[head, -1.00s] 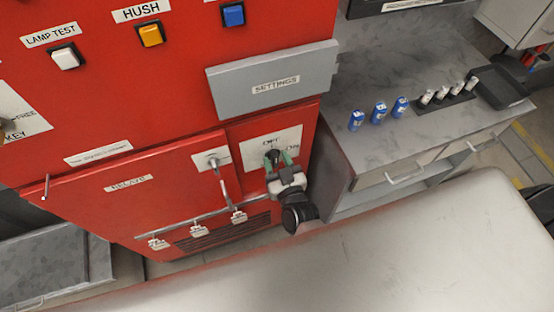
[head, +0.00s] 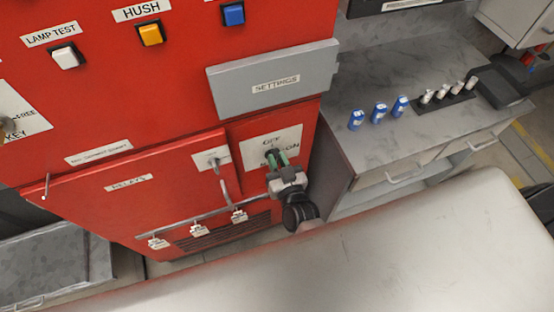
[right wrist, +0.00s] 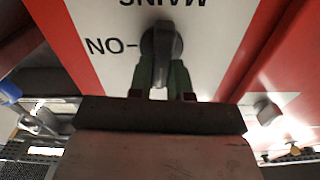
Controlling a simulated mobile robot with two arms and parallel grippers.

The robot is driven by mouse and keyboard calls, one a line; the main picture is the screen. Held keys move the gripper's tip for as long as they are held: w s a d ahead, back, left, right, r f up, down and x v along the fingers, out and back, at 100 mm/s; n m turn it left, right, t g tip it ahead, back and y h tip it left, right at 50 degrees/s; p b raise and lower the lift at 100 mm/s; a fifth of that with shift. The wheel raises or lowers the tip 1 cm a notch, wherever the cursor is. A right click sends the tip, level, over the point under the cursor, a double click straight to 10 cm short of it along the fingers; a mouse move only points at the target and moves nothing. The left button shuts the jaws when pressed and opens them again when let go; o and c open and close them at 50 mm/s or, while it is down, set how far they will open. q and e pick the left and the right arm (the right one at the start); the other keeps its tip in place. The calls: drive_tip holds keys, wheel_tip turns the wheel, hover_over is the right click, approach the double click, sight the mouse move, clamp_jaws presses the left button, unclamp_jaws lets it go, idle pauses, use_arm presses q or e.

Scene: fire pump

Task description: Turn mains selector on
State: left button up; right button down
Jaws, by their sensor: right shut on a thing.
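The mains selector is a dark grey knob (right wrist: 162,45) on a white label plate (head: 288,138), low on the right of the red panel. In the head view the plate reads OFF above the knob and ON to its right. The right wrist view shows the plate upside down, with ON left of the knob; the knob's grip runs roughly up and down there. My right gripper (head: 278,158) is shut on the knob, its green fingers (right wrist: 163,78) on either side. The gripper hides part of the plate and knob. My left gripper is not in view.
A grey SETTINGS cover (head: 272,80) juts out above the selector. A RELAYS door (head: 130,205) with a handle and latches is to the left. A grey counter (head: 430,135) to the right holds blue cylinders (head: 380,112). A pale surface (head: 400,250) fills the foreground.

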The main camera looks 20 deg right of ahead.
drive_tip(key=m+b, duration=0.1)
drive_tip(key=m, duration=0.4)
drive_tip(key=d+f+m+b, duration=0.1)
drive_tip(key=m, duration=0.5)
drive_tip(key=m+b, duration=0.2)
drive_tip(key=m, duration=0.3)
drive_tip(key=shift+d+f+m, duration=0.2)
drive_tip(key=shift+f+m, duration=0.05)
drive_tip(key=shift+m, duration=0.05)
idle(0.4)
drive_tip(key=c, duration=1.1)
unclamp_jaws()
drive_tip(key=shift+o, duration=0.2)
drive_tip(key=s+b, duration=0.1)
drive_tip(key=s, duration=1)
drive_tip(key=shift+d+b, duration=0.2)
drive_tip(key=shift+b, duration=0.1)
